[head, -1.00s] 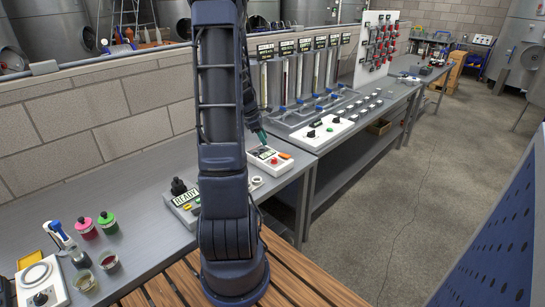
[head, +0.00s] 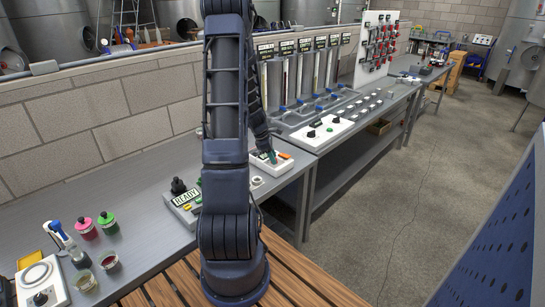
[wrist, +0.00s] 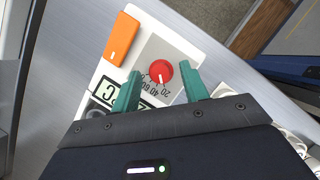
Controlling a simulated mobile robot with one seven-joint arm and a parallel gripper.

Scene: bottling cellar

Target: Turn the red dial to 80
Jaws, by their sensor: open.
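The red dial (wrist: 161,72) sits on a grey plate with a printed scale, on a white box (wrist: 189,30). Its white mark points toward the printed numbers near 20 and 40; the exact reading is too small to tell. My gripper (wrist: 161,77) is open, its two teal fingers apart on either side of the dial in the wrist view. I cannot tell whether they touch it. In the head view my gripper (head: 270,155) is over the box on the bench, and the dial is hidden there.
An orange block (wrist: 122,38) sits on the box beside the dial. A display box reading READY (head: 186,197) with a black knob stands to the left on the grey bench (head: 150,190). A panel with knobs (head: 322,132) is on the right. The bench's front edge is near.

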